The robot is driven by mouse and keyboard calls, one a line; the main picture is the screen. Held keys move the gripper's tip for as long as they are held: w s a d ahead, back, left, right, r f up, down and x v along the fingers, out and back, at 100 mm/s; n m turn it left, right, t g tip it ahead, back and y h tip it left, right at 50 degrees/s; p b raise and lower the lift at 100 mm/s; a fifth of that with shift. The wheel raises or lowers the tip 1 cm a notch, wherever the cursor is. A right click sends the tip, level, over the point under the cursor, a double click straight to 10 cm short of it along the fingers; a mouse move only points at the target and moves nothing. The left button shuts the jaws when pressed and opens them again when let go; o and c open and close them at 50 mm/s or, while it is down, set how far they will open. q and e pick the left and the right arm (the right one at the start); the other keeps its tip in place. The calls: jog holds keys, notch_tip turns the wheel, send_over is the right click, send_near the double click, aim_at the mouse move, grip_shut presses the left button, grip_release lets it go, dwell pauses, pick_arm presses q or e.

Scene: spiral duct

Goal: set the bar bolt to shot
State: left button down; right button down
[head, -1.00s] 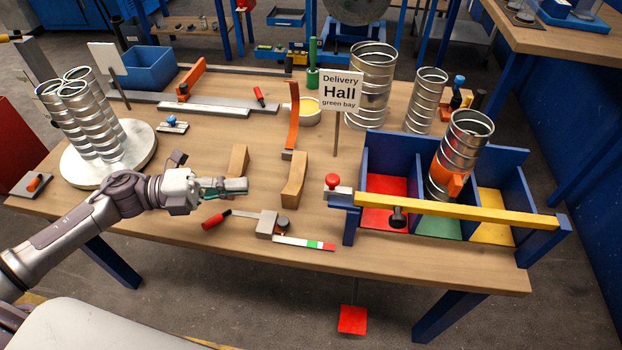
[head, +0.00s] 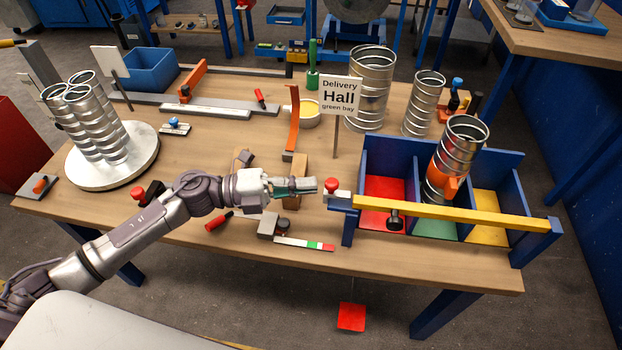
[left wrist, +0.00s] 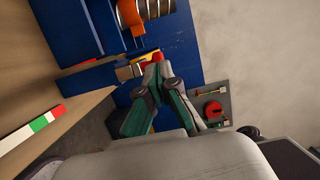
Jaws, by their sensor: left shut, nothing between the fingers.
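The yellow bar (head: 450,212) lies across the front of the blue three-bay crate. At its left end is a bolt block (head: 338,200) with a red knob (head: 331,184) on top; the knob also shows in the left wrist view (left wrist: 157,57). Contact cannot be told. My right gripper is not in view.
The blue crate (head: 513,180) has red, green and yellow bays; a spiral duct (head: 463,140) with an orange clamp stands in the green one. The delivery sign (head: 340,95) stands behind the gripper. A wooden block (head: 300,165) and a scale strip (head: 303,243) lie nearby.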

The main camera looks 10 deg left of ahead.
aim_at(327, 188)
pick_arm(q)
jog(key=shift+w+d, duration=0.2)
jog(key=shift+d, duration=0.45)
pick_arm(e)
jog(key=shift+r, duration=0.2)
pick_arm(q)
jog(key=d+p, duration=0.1)
jog(key=d, duration=0.3)
jog(key=shift+w, duration=0.15)
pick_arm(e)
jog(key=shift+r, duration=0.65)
pick_arm(q)
jog(key=shift+a, duration=0.1)
